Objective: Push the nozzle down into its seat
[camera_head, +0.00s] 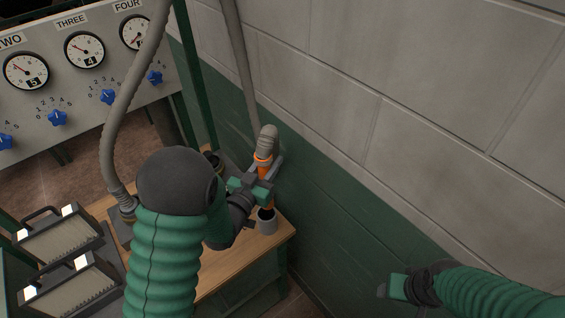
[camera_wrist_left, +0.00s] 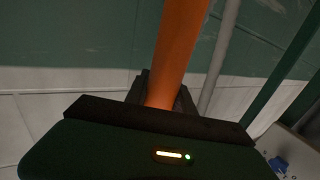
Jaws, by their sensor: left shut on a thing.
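The nozzle (camera_head: 263,170) is orange with a grey hose end on top. My left gripper (camera_head: 262,182) is shut on it, and the fingers close around its orange body. The nozzle also shows in the left wrist view (camera_wrist_left: 181,50), running up between the fingers. The grey cup-like seat (camera_head: 267,223) stands near the table's right corner. The nozzle's lower orange end is at the seat's mouth; I cannot tell how deep it sits. My right gripper (camera_head: 391,288) is at the lower right, away from the nozzle; its finger opening is unclear.
The wooden table (camera_head: 236,256) holds the seat. A grey hose (camera_head: 126,110) arcs down to a fitting on the left. A panel with gauges (camera_head: 84,50) and blue knobs stands behind. Two boxes with handles (camera_head: 56,238) are at the left. The wall (camera_head: 420,100) closes the right side.

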